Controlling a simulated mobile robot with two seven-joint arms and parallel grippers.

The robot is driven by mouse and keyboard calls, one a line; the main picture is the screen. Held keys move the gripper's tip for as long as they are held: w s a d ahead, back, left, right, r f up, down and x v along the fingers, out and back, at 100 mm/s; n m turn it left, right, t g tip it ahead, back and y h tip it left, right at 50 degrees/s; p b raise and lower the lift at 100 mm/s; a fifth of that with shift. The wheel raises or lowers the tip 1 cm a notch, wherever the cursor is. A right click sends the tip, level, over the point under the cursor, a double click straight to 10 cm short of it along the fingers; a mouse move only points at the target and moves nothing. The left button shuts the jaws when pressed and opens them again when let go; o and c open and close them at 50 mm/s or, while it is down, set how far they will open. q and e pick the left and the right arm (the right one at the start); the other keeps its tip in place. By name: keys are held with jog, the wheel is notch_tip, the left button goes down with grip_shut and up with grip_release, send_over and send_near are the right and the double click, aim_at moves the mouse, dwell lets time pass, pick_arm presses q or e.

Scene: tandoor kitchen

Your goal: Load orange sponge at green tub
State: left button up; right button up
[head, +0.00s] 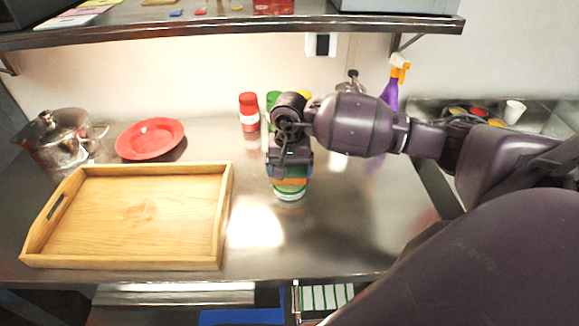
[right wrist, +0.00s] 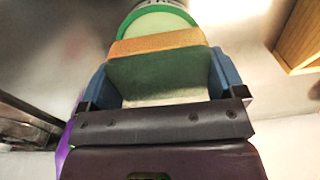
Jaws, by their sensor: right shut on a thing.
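My right gripper (head: 290,172) is shut on the orange sponge (head: 290,182), which has a green face. In the right wrist view the sponge (right wrist: 157,43) sits between the blue fingers of the gripper (right wrist: 160,78). The green tub (head: 289,194), with white on it, stands on the steel counter right under the sponge and is partly hidden by it. The tub's green rim and pale inside show beyond the sponge in the right wrist view (right wrist: 158,20). I cannot tell whether sponge and tub touch. My left gripper is not in view.
A wooden tray (head: 226,190) lies left of the tub. A red plate (head: 150,138) and a steel pot (head: 58,140) stand behind it. A red-capped shaker (head: 249,112) and a purple spray bottle (head: 390,92) stand at the back. A shelf (head: 200,30) hangs above. The counter's front middle is clear.

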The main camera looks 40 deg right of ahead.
dwell(0.4)
jog(key=shift+f+b, duration=0.3)
jog(key=shift+b, duration=0.05)
dwell(0.5)
jog(key=shift+f, duration=0.2)
dwell(0.5)
jog(key=shift+f+b, duration=0.1)
jog(key=shift+b, duration=0.2)
dwell(0.5)
jog(key=shift+s+f, duration=0.1)
dwell(0.8)
dwell(0.5)
